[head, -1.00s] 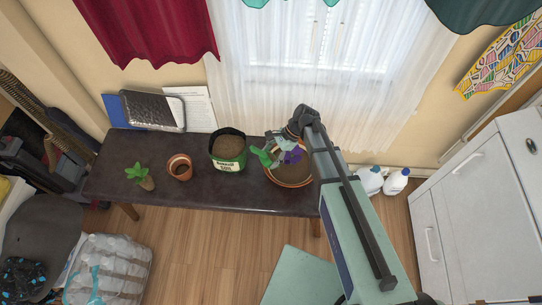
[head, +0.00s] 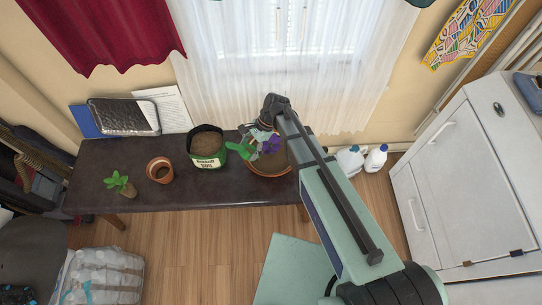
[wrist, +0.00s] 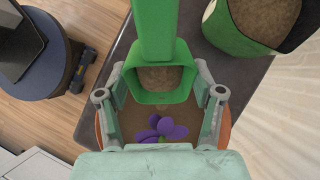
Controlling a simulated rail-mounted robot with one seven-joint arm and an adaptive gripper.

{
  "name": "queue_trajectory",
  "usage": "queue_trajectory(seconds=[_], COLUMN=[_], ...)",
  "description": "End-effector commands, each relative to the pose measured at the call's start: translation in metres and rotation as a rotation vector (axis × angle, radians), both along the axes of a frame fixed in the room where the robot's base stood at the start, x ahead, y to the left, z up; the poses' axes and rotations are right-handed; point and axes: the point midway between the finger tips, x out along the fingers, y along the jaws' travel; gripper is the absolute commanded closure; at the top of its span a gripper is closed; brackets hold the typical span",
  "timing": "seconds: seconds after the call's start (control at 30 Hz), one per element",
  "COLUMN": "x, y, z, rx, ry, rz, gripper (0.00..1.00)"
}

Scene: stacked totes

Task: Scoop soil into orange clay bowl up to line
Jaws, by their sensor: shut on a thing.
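My gripper (wrist: 160,103) is shut on a green scoop (wrist: 158,40), which also shows in the head view (head: 238,150). The scoop holds some brown soil (wrist: 160,78). My gripper (head: 264,138) and the scoop are over the left side of a wide orange clay bowl (head: 272,175) on the table. The bowl holds brown soil and a purple flower (head: 271,145); its rim shows in the wrist view (wrist: 226,128). Gripper and arm hide part of the bowl, and no fill line can be made out. A green-and-white soil bag (head: 207,161), open and holding soil, stands left of the bowl.
On the dark table (head: 140,202) stand a small clay pot (head: 160,170) and a small green plant (head: 120,185), left of the bag. A foil tray (head: 124,115) and papers lean at the back. White jugs (head: 376,158) stand on the floor at right.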

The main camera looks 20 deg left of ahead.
Motion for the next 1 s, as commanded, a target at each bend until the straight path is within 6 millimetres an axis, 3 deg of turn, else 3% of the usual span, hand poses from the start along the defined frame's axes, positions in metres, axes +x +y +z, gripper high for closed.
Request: queue_trajectory(seconds=[0.6,1.0], x=[-0.022,-0.022], y=[0.018,0.018], z=[-0.011,-0.01], rx=[-0.446,-0.504], ry=[-0.533,-0.599], rz=[0.006,0.001], gripper=[0.75,0.75])
